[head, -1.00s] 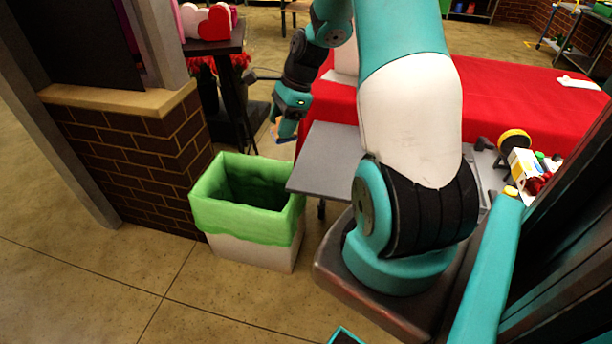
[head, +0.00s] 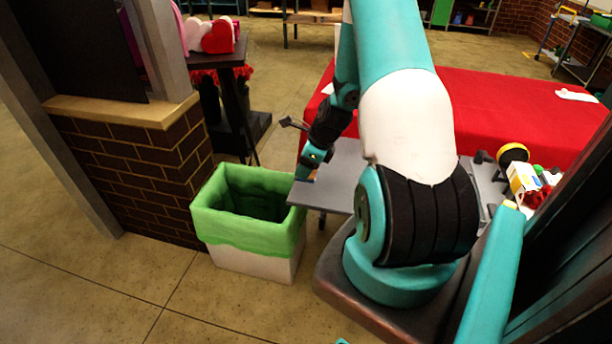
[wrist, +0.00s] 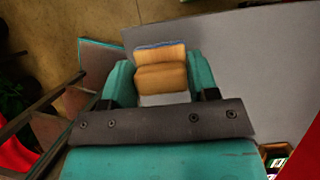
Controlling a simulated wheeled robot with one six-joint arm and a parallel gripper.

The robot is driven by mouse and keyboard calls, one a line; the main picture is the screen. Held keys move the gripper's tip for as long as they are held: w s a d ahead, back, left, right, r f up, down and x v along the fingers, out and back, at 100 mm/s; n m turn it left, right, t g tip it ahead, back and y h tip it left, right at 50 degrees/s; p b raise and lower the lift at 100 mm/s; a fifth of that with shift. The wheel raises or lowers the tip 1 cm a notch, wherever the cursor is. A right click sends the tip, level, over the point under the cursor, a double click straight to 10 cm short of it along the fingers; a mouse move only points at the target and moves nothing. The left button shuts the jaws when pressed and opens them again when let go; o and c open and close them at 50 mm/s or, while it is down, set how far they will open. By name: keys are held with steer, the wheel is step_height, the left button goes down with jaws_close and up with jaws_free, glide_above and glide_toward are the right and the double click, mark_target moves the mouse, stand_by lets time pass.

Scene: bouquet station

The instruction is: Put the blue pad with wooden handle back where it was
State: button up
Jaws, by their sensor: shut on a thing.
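My gripper (head: 307,174) is at the left edge of a grey board (head: 331,180) fixed beside my base. In the wrist view my gripper (wrist: 162,74) is shut on the wooden handle of the blue pad (wrist: 160,45). The handle is a tan block, and only a thin blue edge of the pad shows beyond it. The grey board (wrist: 245,85) lies under and to the right of the pad in that view. I cannot tell whether the pad touches the board.
A bin with a green liner (head: 248,215) stands just left of the board. A red-covered table (head: 480,105) is behind it. A brick half-wall (head: 130,165) and a dark stand with hearts (head: 225,60) are at the left. Small items (head: 525,180) lie on the right.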

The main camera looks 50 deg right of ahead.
steer(key=shift+f, duration=2.35)
steer(key=shift+f, duration=0.15)
steer(key=o, duration=1)
